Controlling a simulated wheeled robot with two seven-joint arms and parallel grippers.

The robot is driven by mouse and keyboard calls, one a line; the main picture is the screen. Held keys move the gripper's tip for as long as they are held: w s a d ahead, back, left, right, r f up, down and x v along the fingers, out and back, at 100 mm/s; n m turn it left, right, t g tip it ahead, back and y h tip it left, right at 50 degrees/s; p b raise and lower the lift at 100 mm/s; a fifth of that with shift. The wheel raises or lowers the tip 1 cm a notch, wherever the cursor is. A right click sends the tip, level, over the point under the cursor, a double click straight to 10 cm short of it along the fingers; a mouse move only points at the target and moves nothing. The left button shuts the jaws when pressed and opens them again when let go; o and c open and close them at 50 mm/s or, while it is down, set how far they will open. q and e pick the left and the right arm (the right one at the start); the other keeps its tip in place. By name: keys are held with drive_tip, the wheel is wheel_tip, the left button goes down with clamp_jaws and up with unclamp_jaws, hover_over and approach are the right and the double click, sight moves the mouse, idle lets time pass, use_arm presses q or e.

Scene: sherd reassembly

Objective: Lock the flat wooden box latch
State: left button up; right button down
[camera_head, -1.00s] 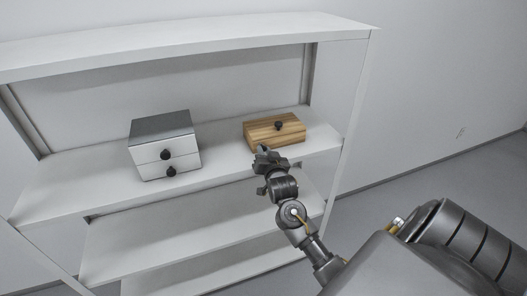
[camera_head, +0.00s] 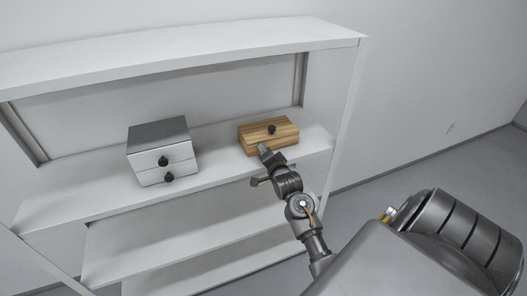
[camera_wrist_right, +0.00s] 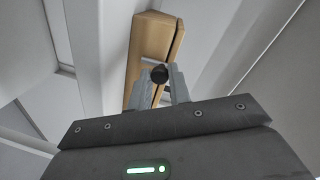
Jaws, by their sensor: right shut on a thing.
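The flat wooden box (camera_head: 283,142) with light brown grain sits on the right part of the middle shelf. A dark round knob (camera_head: 271,129) shows on it in the head view. My right gripper (camera_head: 264,149) is at the box's near side. In the right wrist view, my right gripper (camera_wrist_right: 158,76) has its two grey fingers on either side of a dark knob (camera_wrist_right: 159,73) in front of the box (camera_wrist_right: 150,45), and is shut on it. I cannot tell the latch's position; the fingers partly cover that area. My left gripper is not in view.
A silver and white two-drawer box (camera_head: 161,152) with black knobs stands left on the same shelf (camera_head: 212,155). The shelf between the two boxes is clear. A shelf board above and the right upright (camera_head: 345,110) bound the space.

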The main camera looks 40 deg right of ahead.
drive_tip(key=shift+d, duration=0.1)
idle(0.3)
drive_tip(key=c, duration=1.3)
unclamp_jaws()
drive_tip(key=shift+s, duration=0.1)
drive_tip(key=b+v, duration=0.2)
drive_tip(key=v, duration=0.8)
drive_tip(key=shift+s+b, duration=0.35)
drive_tip(key=shift+b, duration=0.05)
